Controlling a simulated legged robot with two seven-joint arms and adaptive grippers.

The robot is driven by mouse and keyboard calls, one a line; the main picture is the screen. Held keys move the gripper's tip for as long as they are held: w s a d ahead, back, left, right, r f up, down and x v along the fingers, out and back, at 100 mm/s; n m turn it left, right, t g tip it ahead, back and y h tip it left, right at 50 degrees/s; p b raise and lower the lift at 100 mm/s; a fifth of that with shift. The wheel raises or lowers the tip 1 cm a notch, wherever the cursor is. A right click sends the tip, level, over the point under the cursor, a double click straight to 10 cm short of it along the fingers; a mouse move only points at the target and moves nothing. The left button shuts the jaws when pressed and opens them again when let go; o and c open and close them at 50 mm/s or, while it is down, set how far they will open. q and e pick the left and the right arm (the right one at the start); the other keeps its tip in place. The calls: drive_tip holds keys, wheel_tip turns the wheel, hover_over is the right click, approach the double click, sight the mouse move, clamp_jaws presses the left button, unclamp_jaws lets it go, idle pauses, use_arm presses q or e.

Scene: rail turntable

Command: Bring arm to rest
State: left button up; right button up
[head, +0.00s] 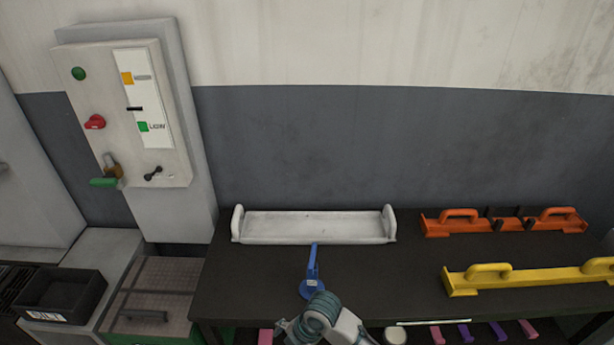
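A grey and white jointed arm part (325,318), seemingly my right arm, shows at the bottom edge, just in front of the table's near edge in the picture. Its fingers cannot be made out, so I cannot tell whether that gripper is open or shut. A blue piece with a round base and a narrow upright bar (312,265) shows directly beyond it. I cannot tell whether the two touch. My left gripper is not in view.
The dark table (250,270) holds a white tray (315,227), an orange bar with handles (505,222) and a yellow one (530,277). A control panel (125,115) stands at left. A black bin (65,295) sits below it. Several coloured pieces show below the table edge.

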drive_tip(key=s+d+f+m+t+y, duration=0.1)
drive_tip(key=s+d+f+m+t, duration=0.1)
drive_tip(key=s+d+f+m, duration=0.7)
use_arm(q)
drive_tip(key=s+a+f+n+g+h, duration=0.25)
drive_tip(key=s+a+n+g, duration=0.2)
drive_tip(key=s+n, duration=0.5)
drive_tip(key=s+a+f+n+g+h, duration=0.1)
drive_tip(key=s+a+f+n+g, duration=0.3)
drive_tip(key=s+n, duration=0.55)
use_arm(e)
drive_tip(key=s+d+f+m+h, duration=0.3)
drive_tip(key=s+d+m, duration=0.5)
drive_tip(key=s+d+f+m+h, duration=0.2)
drive_tip(key=s+d+f+m, duration=0.2)
drive_tip(key=s+d+m, duration=0.4)
use_arm(q)
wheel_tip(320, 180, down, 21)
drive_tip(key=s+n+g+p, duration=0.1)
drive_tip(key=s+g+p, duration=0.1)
drive_tip(key=p, duration=0.4)
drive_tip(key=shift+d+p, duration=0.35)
drive_tip(key=shift+p, duration=0.05)
use_arm(e)
wheel_tip(320, 180, down, 21)
drive_tip(key=s, duration=0.2)
drive_tip(key=shift+d+n, duration=0.3)
